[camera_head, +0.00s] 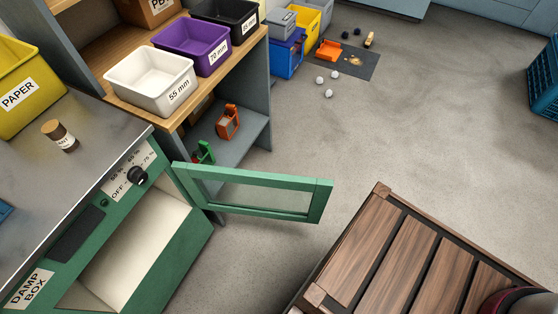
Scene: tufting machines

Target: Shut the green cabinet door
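The green cabinet (175,256), labelled DAMP BOX, stands at the lower left, and its pale interior shows through the open front. Its green-framed door (325,201) with a clear pane stands wide open. The door reaches out to the right from the cabinet's far front corner, over the floor. A black knob (137,176) sits on the cabinet's front panel above the opening. My gripper is not in view, and nothing is seen touching the door.
A slatted wooden crate or table (375,246) stands at the lower right, near the door's free end. A wooden shelf (186,112) with white, purple and black bins stands behind the door. Small white balls (328,93) lie on the floor farther back. Open floor extends right of the shelf.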

